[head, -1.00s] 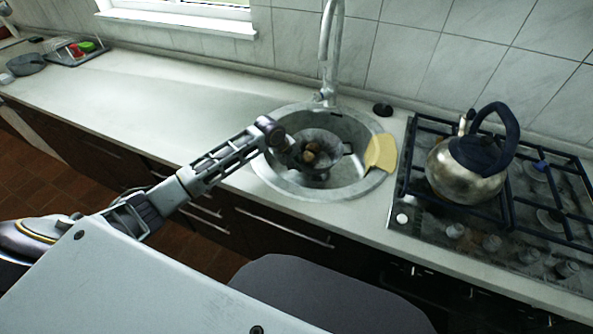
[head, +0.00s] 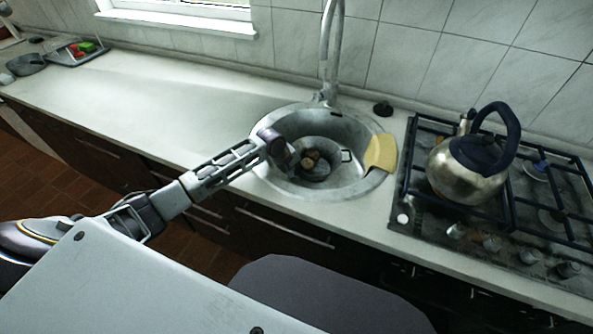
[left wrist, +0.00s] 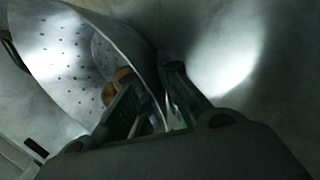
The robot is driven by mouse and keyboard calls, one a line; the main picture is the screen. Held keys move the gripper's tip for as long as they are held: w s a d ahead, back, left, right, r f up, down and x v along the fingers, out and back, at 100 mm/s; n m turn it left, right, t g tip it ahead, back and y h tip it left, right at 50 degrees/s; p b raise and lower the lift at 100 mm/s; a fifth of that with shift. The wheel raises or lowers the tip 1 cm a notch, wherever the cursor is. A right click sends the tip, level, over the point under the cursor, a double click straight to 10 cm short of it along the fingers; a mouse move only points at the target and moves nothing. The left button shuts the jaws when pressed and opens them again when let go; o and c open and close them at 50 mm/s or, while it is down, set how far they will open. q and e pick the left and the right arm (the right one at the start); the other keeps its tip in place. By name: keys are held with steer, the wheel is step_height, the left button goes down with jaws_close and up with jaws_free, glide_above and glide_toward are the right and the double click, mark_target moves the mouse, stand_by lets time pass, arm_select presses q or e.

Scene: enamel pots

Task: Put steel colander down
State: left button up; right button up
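The steel colander (head: 325,172) sits low in the round sink, with brown round things (head: 310,158) inside it. In the left wrist view its perforated wall (left wrist: 70,60) fills the upper left, tilted in that picture. My left gripper (head: 290,160) is at the colander's left rim. In the left wrist view the two fingers (left wrist: 153,92) stand apart, one on the inner side of the rim and one outside, with a visible gap between them. Contact of the colander's base with the sink floor is hidden. My right gripper is not in view.
The sink (head: 365,185) has a tall faucet (head: 328,55) behind it and a yellow cloth-like piece (head: 380,153) on its right rim. A kettle (head: 465,170) stands on the gas stove (head: 420,205) at right. The counter (head: 150,105) left of the sink is largely clear.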

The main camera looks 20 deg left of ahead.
arm_select(q)
steer(key=shift+o, duration=1.5)
steer(key=shift+r, duration=0.15)
steer(key=shift+s+a+r, duration=0.2)
steer(key=shift+s+r, duration=0.05)
steer(key=shift+r, duration=0.3)
steer(key=v, duration=0.3)
steer(key=shift+p, duration=0.3)
steer(key=v, duration=0.7)
steer(key=shift+r+p, duration=0.3)
steer(key=shift+p, duration=0.1)
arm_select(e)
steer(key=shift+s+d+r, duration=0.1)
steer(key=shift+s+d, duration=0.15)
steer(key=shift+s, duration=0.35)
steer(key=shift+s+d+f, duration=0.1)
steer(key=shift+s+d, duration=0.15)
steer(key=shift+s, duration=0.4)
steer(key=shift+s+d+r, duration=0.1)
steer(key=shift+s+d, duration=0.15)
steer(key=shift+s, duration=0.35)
arm_select(q)
steer(key=shift+s, duration=0.1)
